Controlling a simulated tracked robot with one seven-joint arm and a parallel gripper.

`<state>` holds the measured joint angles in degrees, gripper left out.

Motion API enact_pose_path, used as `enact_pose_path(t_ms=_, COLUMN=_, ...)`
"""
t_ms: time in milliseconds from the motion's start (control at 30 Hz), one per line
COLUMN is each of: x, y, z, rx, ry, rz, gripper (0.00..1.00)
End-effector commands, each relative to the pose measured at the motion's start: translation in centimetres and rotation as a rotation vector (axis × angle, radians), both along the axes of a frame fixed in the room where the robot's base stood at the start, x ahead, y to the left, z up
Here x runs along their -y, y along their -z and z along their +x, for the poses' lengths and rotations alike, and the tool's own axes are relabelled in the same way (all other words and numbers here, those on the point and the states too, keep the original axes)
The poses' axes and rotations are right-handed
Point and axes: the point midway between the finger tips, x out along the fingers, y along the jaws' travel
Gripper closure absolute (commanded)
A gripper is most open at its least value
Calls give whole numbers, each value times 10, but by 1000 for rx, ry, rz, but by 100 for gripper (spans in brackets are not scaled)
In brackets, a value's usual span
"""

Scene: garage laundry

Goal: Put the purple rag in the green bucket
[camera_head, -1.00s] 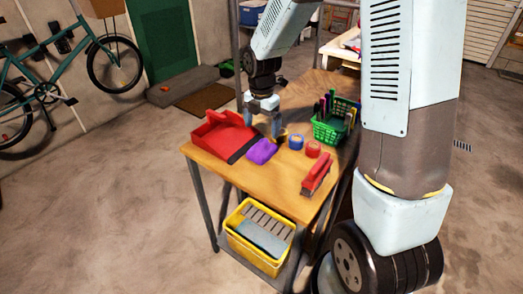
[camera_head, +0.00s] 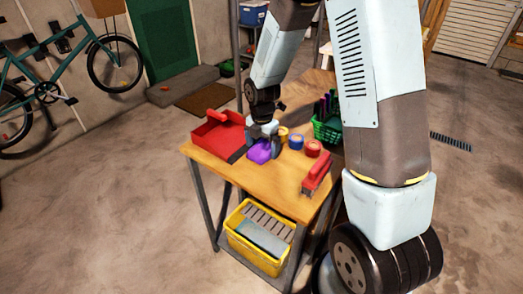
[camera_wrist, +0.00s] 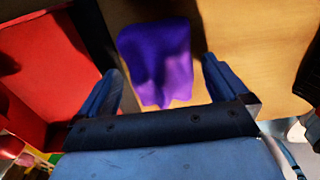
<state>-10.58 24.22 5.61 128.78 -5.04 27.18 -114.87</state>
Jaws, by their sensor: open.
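The purple rag (camera_head: 260,153) lies on the wooden workbench (camera_head: 262,182), just right of a red open tray (camera_head: 219,136). My gripper (camera_head: 264,143) is open, above the rag and partly covering it in the head view. In the wrist view the rag (camera_wrist: 158,62) shows between the two open fingers of my gripper (camera_wrist: 160,70), and I cannot tell whether they touch it. A green basket (camera_head: 327,132) holding dark items stands on the bench, partly hidden by my arm.
Tape rolls, a blue one (camera_head: 296,141) and a red one (camera_head: 313,148), sit right of the rag. A red stapler-like tool (camera_head: 317,174) lies near the bench's right edge. A yellow crate (camera_head: 258,237) is on the lower shelf. The bench front is clear.

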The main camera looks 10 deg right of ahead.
Motion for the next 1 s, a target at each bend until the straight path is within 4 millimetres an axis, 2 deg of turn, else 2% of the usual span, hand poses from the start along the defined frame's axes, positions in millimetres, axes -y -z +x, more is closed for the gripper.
enact_pose_path(t_ms=100, x=0, y=0, z=0, rx=0, ry=0, rz=0, gripper=1)
enact_pose_path(t_ms=667, x=0, y=0, z=0, rx=0, ry=-1, rz=0, gripper=55)
enact_pose_path(t_ms=1000, x=-2, y=-8, z=0, rx=2, ry=-2, rz=1, gripper=56)
